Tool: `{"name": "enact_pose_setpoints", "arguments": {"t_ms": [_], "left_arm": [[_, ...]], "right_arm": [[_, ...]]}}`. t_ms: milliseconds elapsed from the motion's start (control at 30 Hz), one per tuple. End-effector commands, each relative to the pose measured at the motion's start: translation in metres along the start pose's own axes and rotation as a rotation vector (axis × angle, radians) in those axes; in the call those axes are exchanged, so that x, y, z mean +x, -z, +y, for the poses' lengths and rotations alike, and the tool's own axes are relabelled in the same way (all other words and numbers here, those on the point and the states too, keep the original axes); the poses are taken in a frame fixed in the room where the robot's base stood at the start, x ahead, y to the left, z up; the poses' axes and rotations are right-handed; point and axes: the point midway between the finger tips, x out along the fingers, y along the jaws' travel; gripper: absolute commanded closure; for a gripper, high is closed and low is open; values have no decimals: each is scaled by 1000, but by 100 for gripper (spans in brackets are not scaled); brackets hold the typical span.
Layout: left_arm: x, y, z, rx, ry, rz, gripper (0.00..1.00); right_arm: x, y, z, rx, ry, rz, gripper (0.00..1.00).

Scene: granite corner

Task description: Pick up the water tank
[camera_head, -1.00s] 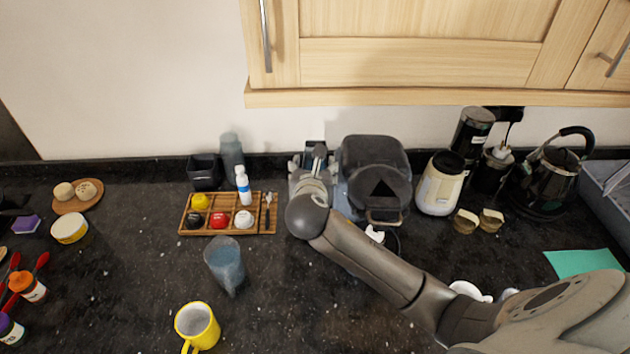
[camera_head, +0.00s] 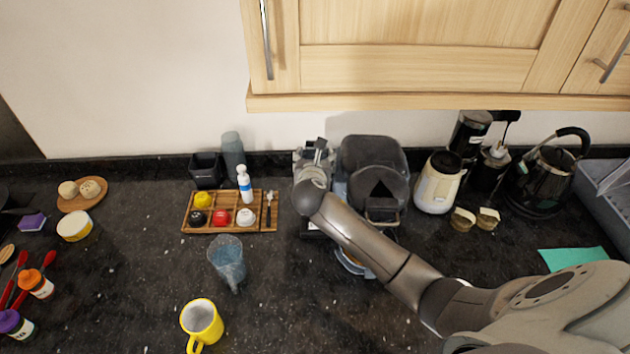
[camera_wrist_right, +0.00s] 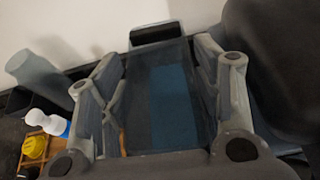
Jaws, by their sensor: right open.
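The water tank (camera_wrist_right: 165,100) is a see-through box with blue inside, at the side of the dark coffee machine (camera_head: 375,170). In the right wrist view it stands between the two fingers of my right gripper (camera_wrist_right: 165,72). The fingers are open, one on each side of the tank; I cannot tell whether they touch it. In the head view my right gripper (camera_head: 315,153) is beside the machine's left side, near the wall, and my arm hides most of the tank. My left gripper is not in view.
A wooden tray (camera_head: 262,225) of capsules with a small white bottle (camera_head: 244,184) is left of my gripper. A blue-grey pitcher (camera_head: 228,260) and a yellow mug (camera_head: 201,320) stand in front. A cream appliance (camera_head: 437,185) stands right of the machine. The cupboard (camera_head: 400,100) overhangs the back.

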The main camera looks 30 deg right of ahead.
Motion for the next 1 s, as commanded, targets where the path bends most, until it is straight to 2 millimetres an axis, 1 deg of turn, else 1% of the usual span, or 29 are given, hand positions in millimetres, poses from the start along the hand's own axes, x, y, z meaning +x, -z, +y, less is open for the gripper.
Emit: {"name": "enact_pose_setpoints", "arguments": {"t_ms": [200,233,600,667,700,1000], "left_arm": [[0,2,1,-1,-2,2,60],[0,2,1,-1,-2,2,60],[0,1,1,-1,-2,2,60],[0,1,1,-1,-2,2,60],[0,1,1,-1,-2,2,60],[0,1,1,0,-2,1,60]], "right_arm": [[1,0,0,0,0,0,41],[1,0,0,0,0,0,42],[1,0,0,0,0,0,90],[1,0,0,0,0,0,98],[1,0,0,0,0,0,100],[0,-3,0,1,-1,-6,100]]}}
